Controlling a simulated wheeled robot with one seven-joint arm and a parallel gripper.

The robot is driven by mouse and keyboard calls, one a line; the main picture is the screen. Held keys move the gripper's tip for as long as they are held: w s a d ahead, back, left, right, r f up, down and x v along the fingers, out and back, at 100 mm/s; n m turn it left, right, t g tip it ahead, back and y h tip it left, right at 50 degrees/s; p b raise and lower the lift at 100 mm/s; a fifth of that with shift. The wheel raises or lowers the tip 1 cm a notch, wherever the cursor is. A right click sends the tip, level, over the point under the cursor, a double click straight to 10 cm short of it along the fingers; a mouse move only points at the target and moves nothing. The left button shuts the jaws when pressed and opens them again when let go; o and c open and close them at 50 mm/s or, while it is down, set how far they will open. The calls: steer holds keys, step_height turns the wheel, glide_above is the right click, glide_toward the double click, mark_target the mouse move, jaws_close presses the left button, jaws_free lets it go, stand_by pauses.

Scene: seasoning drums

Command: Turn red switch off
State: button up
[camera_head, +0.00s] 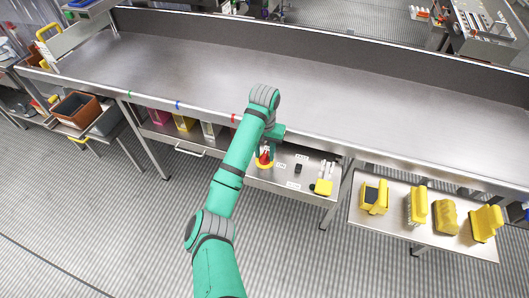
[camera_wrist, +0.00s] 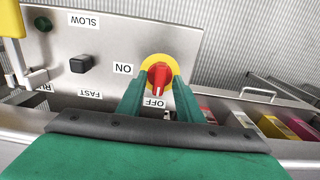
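The red switch (camera_wrist: 160,74) sits on a round yellow base (camera_wrist: 150,60) on a grey panel (camera_wrist: 180,40). In the wrist view its lower part points down toward the OFF label (camera_wrist: 154,103); the ON label (camera_wrist: 123,69) is to its left. The red switch also shows in the head view (camera_head: 264,157), partly behind my arm. My gripper (camera_wrist: 160,92) is open, with one green finger at each side of the switch's lower part. I cannot tell whether the fingers touch it.
The panel also has a black switch (camera_wrist: 81,63), a dark green button (camera_wrist: 43,24) and a yellow part (camera_wrist: 12,60) at its far left. Coloured bins (camera_wrist: 277,126) stand right of the gripper. A side table (camera_head: 400,228) holds several yellow items. The long metal worktop (camera_head: 180,65) is clear.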

mark_target(264, 155)
step_height(264, 155, up, 11)
stand_by(0.7)
steer(key=shift+f, duration=0.1)
steer(key=shift+a, duration=0.15)
